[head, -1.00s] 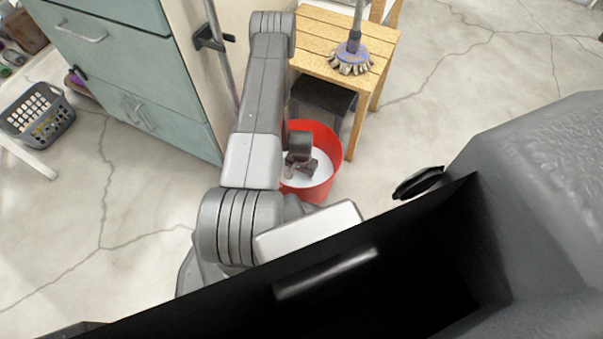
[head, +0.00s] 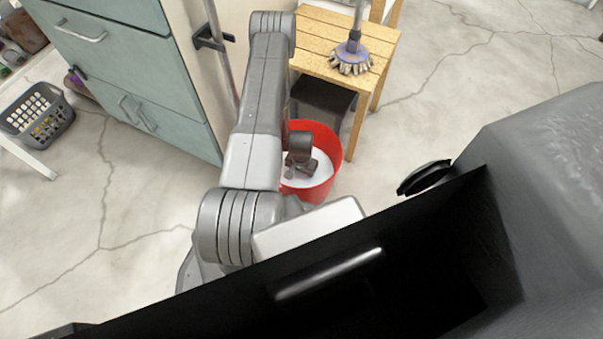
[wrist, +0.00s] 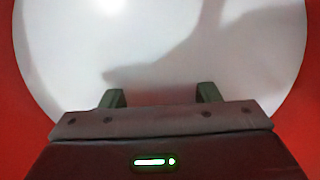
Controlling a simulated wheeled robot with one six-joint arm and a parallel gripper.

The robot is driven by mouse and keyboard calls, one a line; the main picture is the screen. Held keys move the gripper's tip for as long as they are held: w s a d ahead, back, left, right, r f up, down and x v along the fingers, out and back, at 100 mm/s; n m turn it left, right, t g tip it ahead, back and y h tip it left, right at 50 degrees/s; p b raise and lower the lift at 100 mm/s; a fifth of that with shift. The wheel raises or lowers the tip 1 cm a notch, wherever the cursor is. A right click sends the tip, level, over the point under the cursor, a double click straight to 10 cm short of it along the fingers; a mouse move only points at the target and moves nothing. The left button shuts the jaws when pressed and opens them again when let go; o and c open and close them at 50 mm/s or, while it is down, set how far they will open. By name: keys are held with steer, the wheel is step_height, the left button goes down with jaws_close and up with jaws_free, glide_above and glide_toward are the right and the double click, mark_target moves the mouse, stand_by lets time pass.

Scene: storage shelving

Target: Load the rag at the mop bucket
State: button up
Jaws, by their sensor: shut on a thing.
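The red mop bucket (head: 326,184) stands on the floor at the centre of the head view, with white liquid or foam (head: 318,172) inside. In the wrist view the bucket's red wall (wrist: 24,110) rings a white, shadowed surface (wrist: 150,45). My gripper (head: 300,167) is over the bucket's opening, pointing down into it, within the rim as seen from above. In the wrist view the two dark fingertips (wrist: 160,96) show apart at the gripper's front edge. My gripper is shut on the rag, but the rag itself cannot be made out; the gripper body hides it.
A wooden stool or small table (head: 318,38) with a round brush (head: 351,58) stands behind the bucket, a dark box (head: 322,97) beneath it. A blue-grey drawer cabinet (head: 120,70) is at the left. A grey basket (head: 38,115) stands farther left. The floor to the right is open.

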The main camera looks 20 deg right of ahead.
mark_target(301, 176)
steer(key=shift+r+p, duration=1.75)
steer(key=shift+r, duration=1.75)
